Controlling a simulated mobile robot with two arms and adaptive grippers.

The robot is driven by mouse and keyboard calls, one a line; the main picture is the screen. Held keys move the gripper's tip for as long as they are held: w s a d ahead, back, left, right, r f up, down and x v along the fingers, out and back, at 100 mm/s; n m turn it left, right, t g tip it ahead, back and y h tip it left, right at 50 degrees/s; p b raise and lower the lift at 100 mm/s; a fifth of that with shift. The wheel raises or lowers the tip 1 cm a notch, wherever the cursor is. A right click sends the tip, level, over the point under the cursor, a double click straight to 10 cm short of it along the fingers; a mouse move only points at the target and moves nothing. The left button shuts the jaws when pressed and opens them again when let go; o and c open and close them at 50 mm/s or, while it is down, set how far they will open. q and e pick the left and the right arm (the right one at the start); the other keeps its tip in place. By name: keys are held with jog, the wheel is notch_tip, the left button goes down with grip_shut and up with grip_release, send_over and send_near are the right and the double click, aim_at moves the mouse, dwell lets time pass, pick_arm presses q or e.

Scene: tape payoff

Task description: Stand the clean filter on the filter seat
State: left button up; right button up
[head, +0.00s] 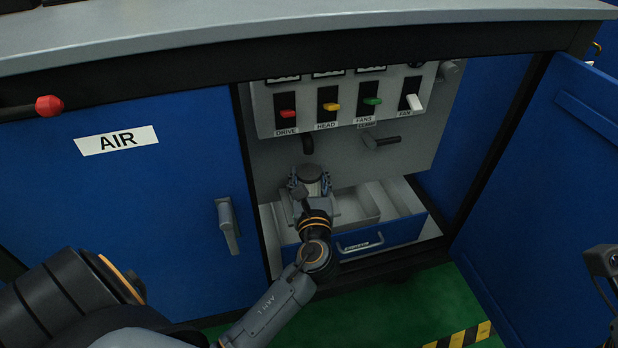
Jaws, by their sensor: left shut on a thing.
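My left gripper (311,187) reaches into the open cabinet and is shut on a short round grey piece with a darker top (312,173), which looks like the clean filter. The fingers stand on either side of it. It is held over the left part of the open drawer (408,229), below a black bent pipe end (308,145). I cannot tell whether it touches anything below. The filter seat cannot be made out. A dark part at the right edge (603,262) seems to belong to my right arm; its fingers do not show clearly.
The drawer has grey compartments and a front handle. Above it is a switch panel (345,101) with red, yellow, green and white switches, and a black lever (382,141). A closed blue AIR door (130,215) is left; an open blue door (540,190) bounds the right.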

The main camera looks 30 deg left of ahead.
pick_arm(q)
jog(key=o, duration=1.2)
jog(key=shift+f, duration=0.15)
